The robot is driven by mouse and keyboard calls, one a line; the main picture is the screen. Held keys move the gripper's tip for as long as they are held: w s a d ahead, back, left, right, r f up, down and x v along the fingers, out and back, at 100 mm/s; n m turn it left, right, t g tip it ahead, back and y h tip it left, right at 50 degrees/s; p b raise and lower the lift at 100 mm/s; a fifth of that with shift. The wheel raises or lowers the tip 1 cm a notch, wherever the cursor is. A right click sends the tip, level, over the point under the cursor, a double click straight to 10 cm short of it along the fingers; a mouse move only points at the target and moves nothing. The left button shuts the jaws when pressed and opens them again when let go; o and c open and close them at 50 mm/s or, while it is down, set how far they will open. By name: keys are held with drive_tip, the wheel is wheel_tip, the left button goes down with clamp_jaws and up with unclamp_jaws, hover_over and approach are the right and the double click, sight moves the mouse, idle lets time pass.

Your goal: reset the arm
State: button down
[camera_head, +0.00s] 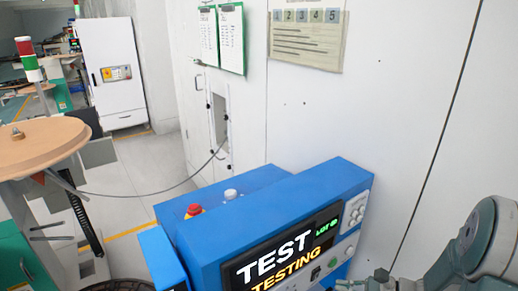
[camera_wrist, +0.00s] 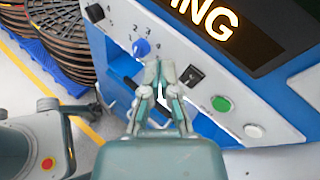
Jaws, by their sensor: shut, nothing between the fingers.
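My gripper (camera_wrist: 159,72) is shut and empty in the wrist view. Its fingertips appear in front of the control panel of the blue test machine (camera_wrist: 290,95), just below a blue rotary knob (camera_wrist: 141,47) with numbered positions. I cannot tell whether the tips touch the panel. In the head view the blue machine (camera_head: 205,245) stands low in the middle, its screen (camera_head: 280,258) reading "TEST" and "TESTING". My arm enters at the lower right, and the gripper there is mostly cut off by the bottom edge.
A black rocker switch (camera_wrist: 192,76), a green button (camera_wrist: 221,103) and a white button (camera_wrist: 254,131) lie right of the fingers. Stacked dark reels (camera_wrist: 62,40) stand at upper left. A wooden reel (camera_head: 40,140), a white cabinet (camera_head: 112,75) and a wall with clipboards (camera_head: 231,38) surround the machine.

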drive_tip(key=s+a+r+n+g+h, duration=0.65)
drive_tip(key=s+a+r+n, duration=0.2)
drive_tip(key=n, duration=0.25)
drive_tip(key=s+d+r+n+t+h, duration=0.2)
drive_tip(key=s+r+n+t+h, duration=0.4)
drive_tip(key=s+r+n+h, duration=0.1)
drive_tip(key=shift+d+r+n, duration=0.35)
drive_tip(key=shift+r+n, duration=0.05)
drive_tip(key=shift+r, duration=0.35)
idle(0.6)
idle(1.8)
